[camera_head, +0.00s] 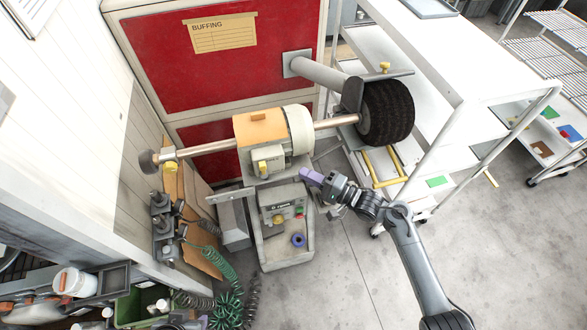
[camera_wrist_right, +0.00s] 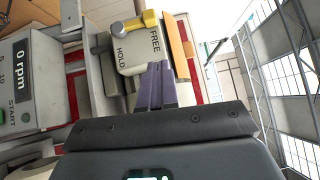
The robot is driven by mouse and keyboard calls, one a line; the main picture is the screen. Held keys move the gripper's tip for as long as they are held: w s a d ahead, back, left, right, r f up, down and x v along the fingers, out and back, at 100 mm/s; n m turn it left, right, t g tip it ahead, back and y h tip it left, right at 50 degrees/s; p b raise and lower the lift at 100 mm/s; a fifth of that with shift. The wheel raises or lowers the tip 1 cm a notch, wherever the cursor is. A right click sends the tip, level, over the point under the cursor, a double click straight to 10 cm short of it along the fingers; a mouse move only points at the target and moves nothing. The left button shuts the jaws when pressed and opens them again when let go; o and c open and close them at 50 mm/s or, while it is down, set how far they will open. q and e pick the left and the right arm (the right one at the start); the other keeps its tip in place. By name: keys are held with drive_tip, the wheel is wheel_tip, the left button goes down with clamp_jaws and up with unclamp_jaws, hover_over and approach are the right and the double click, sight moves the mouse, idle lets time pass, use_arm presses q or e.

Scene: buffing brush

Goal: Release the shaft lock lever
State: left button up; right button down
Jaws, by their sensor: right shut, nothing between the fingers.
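The shaft lock lever (camera_wrist_right: 140,24) has a yellow grip and a grey rod. In the right wrist view its yellow end is beside the word FREE on a pale lock box (camera_wrist_right: 130,55), which also reads HOLD. In the head view the yellow lever (camera_head: 262,167) is small, on the front of the machine's housing (camera_head: 252,130). My right gripper (camera_head: 312,177) has purple fingers, shut and empty, just right of the lock box. In the wrist view the fingers (camera_wrist_right: 155,85) point at the box, apart from the yellow grip. My left gripper is not seen.
A control box (camera_head: 284,205) below the lock reads 0 rpm in the wrist view (camera_wrist_right: 22,75). The shaft (camera_head: 335,122) carries a dark brush wheel (camera_head: 387,112) at right. A white trolley (camera_head: 450,85) stands behind it. The floor at front right is clear.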

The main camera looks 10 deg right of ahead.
drive_tip(key=shift+v, duration=2)
drive_tip(key=shift+w+r, duration=0.1)
drive_tip(key=shift+r, duration=0.05)
drive_tip(key=s+a+f+g+h+p, duration=0.1)
drive_tip(key=s+a+f+h+p, duration=0.15)
drive_tip(key=s, duration=0.55)
drive_tip(key=s+a+f+h+p, duration=0.2)
drive_tip(key=s+f, duration=0.2)
drive_tip(key=s, duration=0.4)
drive_tip(key=s+d+r+n+g+h+p, duration=0.1)
drive_tip(key=s+d+r+n+g+h, duration=0.6)
drive_tip(key=s, duration=0.7)
drive_tip(key=d+r+n+h, duration=0.1)
drive_tip(key=d+n+h, duration=0.1)
drive_tip(key=d+n, duration=0.1)
drive_tip(key=shift+d+n, duration=0.3)
drive_tip(key=shift+d, duration=0.15)
